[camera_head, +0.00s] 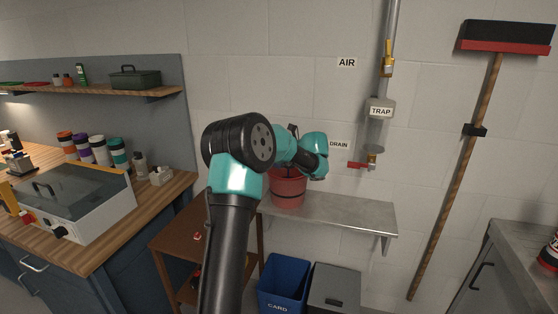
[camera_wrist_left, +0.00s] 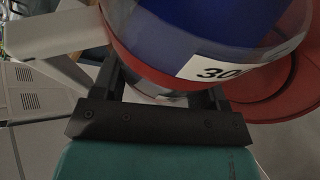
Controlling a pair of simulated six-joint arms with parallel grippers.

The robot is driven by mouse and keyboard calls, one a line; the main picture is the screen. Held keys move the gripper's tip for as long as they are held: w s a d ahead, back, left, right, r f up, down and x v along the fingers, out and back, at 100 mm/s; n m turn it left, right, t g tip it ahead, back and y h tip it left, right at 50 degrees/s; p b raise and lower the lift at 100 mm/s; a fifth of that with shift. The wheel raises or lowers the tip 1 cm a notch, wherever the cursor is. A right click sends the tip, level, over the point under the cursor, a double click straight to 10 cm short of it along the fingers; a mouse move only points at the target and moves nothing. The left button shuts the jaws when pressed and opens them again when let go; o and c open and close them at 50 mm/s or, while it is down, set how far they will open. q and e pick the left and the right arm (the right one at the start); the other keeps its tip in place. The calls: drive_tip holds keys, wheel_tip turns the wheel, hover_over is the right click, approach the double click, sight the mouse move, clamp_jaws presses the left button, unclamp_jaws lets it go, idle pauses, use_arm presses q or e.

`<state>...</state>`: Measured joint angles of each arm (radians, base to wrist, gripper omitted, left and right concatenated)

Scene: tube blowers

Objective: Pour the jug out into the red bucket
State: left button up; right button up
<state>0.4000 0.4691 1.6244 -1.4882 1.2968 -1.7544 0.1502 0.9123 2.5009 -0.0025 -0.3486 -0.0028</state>
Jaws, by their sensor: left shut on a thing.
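The red bucket (camera_head: 287,190) stands on the grey metal shelf, partly behind my left arm in the head view. A red round wall and rim, apparently the bucket (camera_wrist_left: 296,75), fill the right side of the left wrist view. There, my left gripper (camera_wrist_left: 165,95) is shut on the jug (camera_wrist_left: 140,40), a clear vessel with a red band and a white label reading "30". Deep blue shows in or through its wall. A pale handle sticks out to the left. In the head view my arm hides the jug and gripper, so its tilt is unclear. My right gripper is out of view.
The metal shelf (camera_head: 345,213) is bare to the right of the bucket. A trap pipe (camera_head: 376,135) with a red-handled drain valve (camera_head: 358,165) hangs above it. A blue bin (camera_head: 284,282) and a grey bin (camera_head: 334,290) stand below.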

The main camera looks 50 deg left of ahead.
use_arm(q)
drive_tip(key=shift+s+m+g, duration=0.2)
drive_tip(key=shift+m+g, duration=0.3)
drive_tip(key=shift+g, duration=0.1)
drive_tip(key=shift+s+d+m+g+h, duration=0.15)
drive_tip(key=shift+m+g+h, duration=0.15)
drive_tip(key=shift+m+g, duration=0.55)
drive_tip(key=shift+f+m+g, duration=0.2)
drive_tip(key=shift+m+g, duration=0.35)
drive_tip(key=shift+w+f+m+g, duration=0.3)
drive_tip(key=shift+w+m+g, duration=0.1)
drive_tip(key=shift+m+g, duration=0.5)
drive_tip(key=shift+w+a+r+m+g, duration=0.2)
drive_tip(key=shift+w+r+m+g, duration=0.2)
drive_tip(key=shift+r+m+g, duration=0.2)
drive_tip(key=shift+w+a+r+m+g, duration=0.2)
drive_tip(key=shift+w+r+m+g, duration=0.2)
drive_tip(key=shift+r+m+g, duration=0.15)
drive_tip(key=shift+d, duration=0.1)
